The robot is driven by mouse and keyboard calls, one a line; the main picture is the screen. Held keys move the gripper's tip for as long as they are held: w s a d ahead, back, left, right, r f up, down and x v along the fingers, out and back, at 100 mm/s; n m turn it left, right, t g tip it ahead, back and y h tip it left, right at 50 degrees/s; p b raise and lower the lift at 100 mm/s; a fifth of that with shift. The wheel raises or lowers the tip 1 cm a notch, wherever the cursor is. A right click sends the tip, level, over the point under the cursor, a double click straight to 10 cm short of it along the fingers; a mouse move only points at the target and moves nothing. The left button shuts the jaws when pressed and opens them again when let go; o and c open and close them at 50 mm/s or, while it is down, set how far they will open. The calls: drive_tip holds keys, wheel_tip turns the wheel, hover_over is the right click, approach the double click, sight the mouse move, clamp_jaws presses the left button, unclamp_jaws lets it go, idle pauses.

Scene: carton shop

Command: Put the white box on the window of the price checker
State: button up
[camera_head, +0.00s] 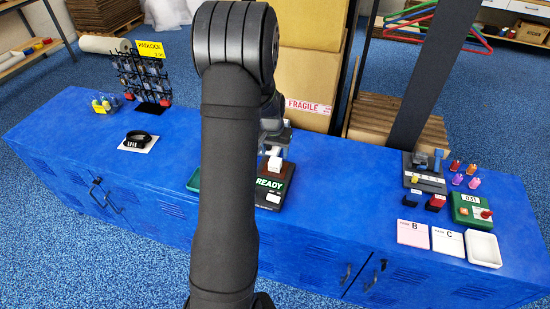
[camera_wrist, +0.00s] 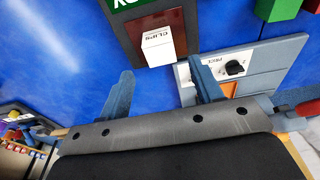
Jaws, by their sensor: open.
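The white box (camera_wrist: 158,46), lettered "CLIPS", stands on the dark reddish window (camera_wrist: 178,20) of the price checker in the wrist view. It also shows in the head view as a small white block (camera_head: 274,164) just behind the green "READY" screen (camera_head: 270,184). My gripper (camera_wrist: 160,70) is open, its two blue-grey fingers spread apart. The box is just beyond the fingertips, between their lines, and neither finger appears to touch it. In the head view my arm hides part of the price checker, and the gripper (camera_head: 275,138) is partly covered.
A grey panel with a black knob (camera_wrist: 234,67) lies close to the right finger in the wrist view. A padlock rack (camera_head: 145,75) stands at the left, cartons (camera_head: 310,60) behind. At the right are cards (camera_head: 412,233), a white tray (camera_head: 483,249) and a green device (camera_head: 468,205).

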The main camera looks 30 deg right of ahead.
sight(275, 160)
drive_tip(key=r, duration=0.5)
drive_tip(key=shift+s+a+r, duration=0.3)
drive_tip(key=shift+r, duration=0.05)
drive_tip(key=shift+f, duration=0.1)
drive_tip(key=f, duration=0.7)
drive_tip(key=w+d+f, duration=0.1)
drive_tip(key=f, duration=0.3)
drive_tip(key=shift+w+d+f, duration=0.1)
drive_tip(key=shift+f, duration=0.25)
drive_tip(key=shift+w+d, duration=0.1)
drive_tip(key=shift+r, duration=1.2)
drive_tip(key=shift+f, duration=0.1)
